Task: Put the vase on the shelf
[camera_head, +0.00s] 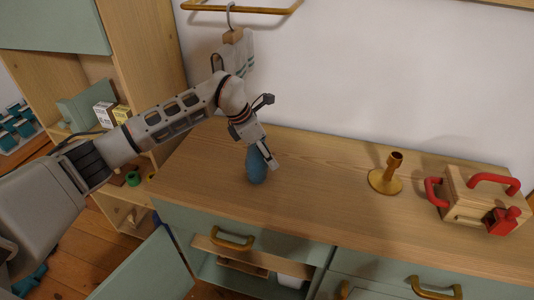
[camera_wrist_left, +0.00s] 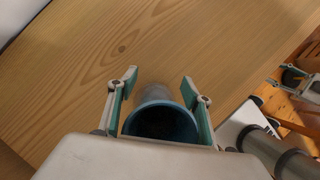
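The blue vase (camera_head: 256,166) stands on the wooden top of the green cabinet, below my left gripper (camera_head: 268,155). In the left wrist view the vase (camera_wrist_left: 160,122) shows its round, dark mouth toward the camera. My left gripper (camera_wrist_left: 159,85) has its fingers apart, one on each side of the vase. A narrow strip of wood shows between the vase and the fingertips, so the gripper looks open around it. In the head view the gripper hides part of the vase. A wooden shelf unit (camera_head: 145,55) stands at the left. My right gripper is not in the head view.
A brass candlestick holder (camera_head: 385,177) and a wooden toolbox with red handles (camera_head: 472,200) stand farther right on the cabinet top (camera_head: 320,180). A hanger with cloth (camera_head: 236,50) hangs on the wall behind. A drawer (camera_head: 235,245) and a green door (camera_head: 150,270) are open below.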

